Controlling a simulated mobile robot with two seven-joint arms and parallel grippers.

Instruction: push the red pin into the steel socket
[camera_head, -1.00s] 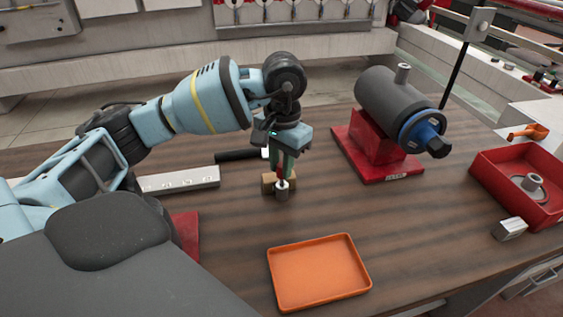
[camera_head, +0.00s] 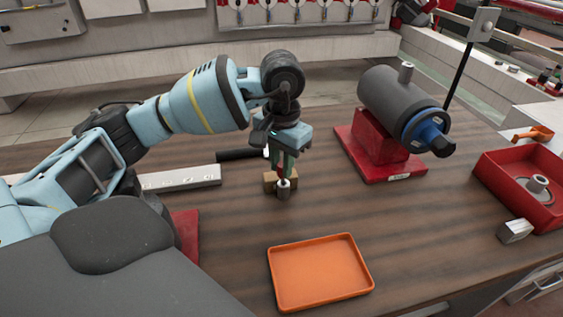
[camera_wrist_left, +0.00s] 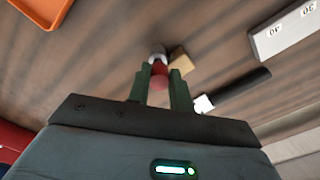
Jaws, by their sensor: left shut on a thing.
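The red pin (camera_head: 282,173) is upright between the fingers of my left gripper (camera_head: 283,167), which is shut on it. The steel socket (camera_head: 284,190) is a small grey cylinder standing on the wooden table directly below. The pin's lower end is at the socket's mouth; I cannot tell how deep it sits. In the left wrist view the red pin (camera_wrist_left: 158,79) lies between the green fingers, in line with the pale socket (camera_wrist_left: 157,53) beyond. My right gripper is not in view.
A dark rod (camera_head: 236,155) and a pale marked bar (camera_head: 181,178) lie to the left. An orange tray (camera_head: 320,272) is in front. A grey motor (camera_head: 400,97) on a red base stands right, with a red bin (camera_head: 520,190) beyond.

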